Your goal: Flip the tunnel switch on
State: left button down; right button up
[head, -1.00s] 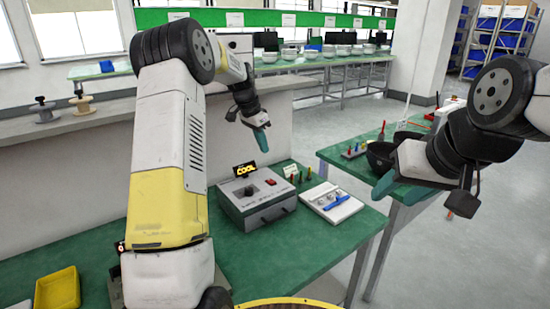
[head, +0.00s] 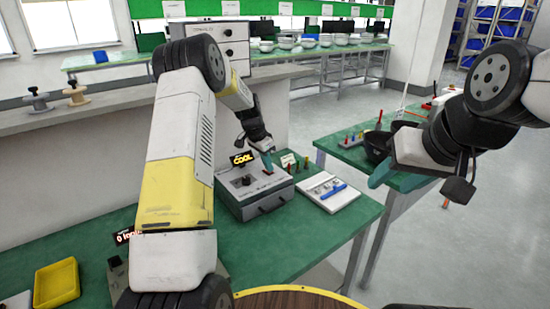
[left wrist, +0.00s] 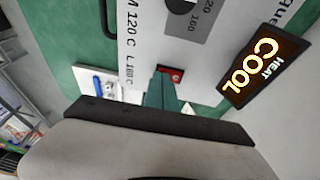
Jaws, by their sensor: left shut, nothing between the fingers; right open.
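The tunnel unit is a grey box (head: 232,200) on the green bench, with a lit sign (head: 243,157) reading COOL at its back. The sign (left wrist: 262,66) also shows in the left wrist view, with HEAT unlit beside COOL. A red switch (left wrist: 176,72) sits on the box's top panel. My left gripper (head: 267,166) is shut and empty, its teal fingertips pointing down at the switch. In the left wrist view the fingers (left wrist: 160,90) partly cover the switch; I cannot tell whether they touch it. My right gripper (head: 378,178) is open, away to the right.
A white tray (head: 343,200) with a blue tool lies right of the box. Small coloured pegs (head: 298,167) stand behind it. A yellow tray (head: 57,284) is at the bench's left. A second green bench with a black bowl (head: 377,142) stands to the right.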

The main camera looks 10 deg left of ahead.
pick_arm(q)
jog(key=shift+s+f, duration=0.1)
jog(key=shift+f, duration=0.15)
dwell(0.3)
jog(key=shift+w+a+r, duration=0.25)
jog(key=shift+w+a, duration=0.25)
jog(key=shift+w, duration=0.1)
jog(key=shift+r, duration=0.1)
jog(key=shift+r, duration=0.3)
jog(key=s+r, duration=0.3)
jog(key=r, duration=0.9)
jog(key=shift+s+a+r, duration=0.15)
jog(key=shift+s+r, duration=0.15)
jog(key=shift+s, duration=0.05)
jog(key=shift+s, duration=0.1)
